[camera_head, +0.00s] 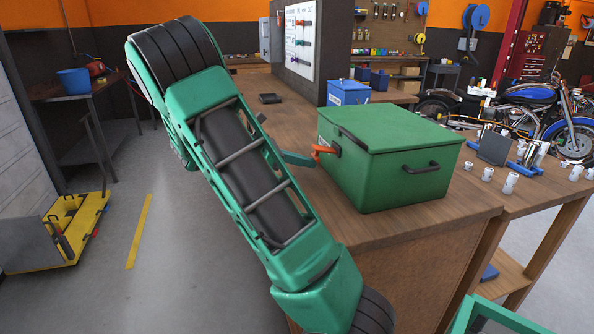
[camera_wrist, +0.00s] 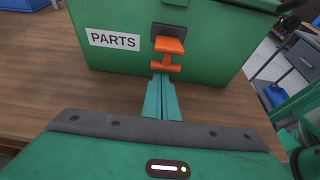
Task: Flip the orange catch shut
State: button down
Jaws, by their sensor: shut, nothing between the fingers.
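A green lidded box (camera_head: 388,165) sits on the wooden bench, its lid down. The orange catch (camera_head: 322,151) sticks out from the box's left side. In the wrist view the orange catch (camera_wrist: 169,52) hangs from a dark plate beside a white "PARTS" label (camera_wrist: 114,38) on the green box (camera_wrist: 213,60). My gripper (camera_head: 312,160) reaches in from the left. In the wrist view my gripper (camera_wrist: 162,78) is shut and empty, its tips just below the catch's crossbar. I cannot tell whether they touch it.
The wooden bench (camera_head: 290,115) is clear behind the box, apart from a small dark item (camera_head: 269,98). A blue bin (camera_head: 347,92) stands behind the box. Several white parts and a dark panel (camera_head: 494,147) stand to the right. A motorcycle (camera_head: 540,112) is beyond.

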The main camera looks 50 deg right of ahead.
jog(key=shift+a, duration=0.35)
jog(key=shift+d+r, duration=0.15)
jog(key=shift+d, duration=0.15)
jog(key=shift+r+y, duration=0.2)
jog(key=shift+y, duration=0.2)
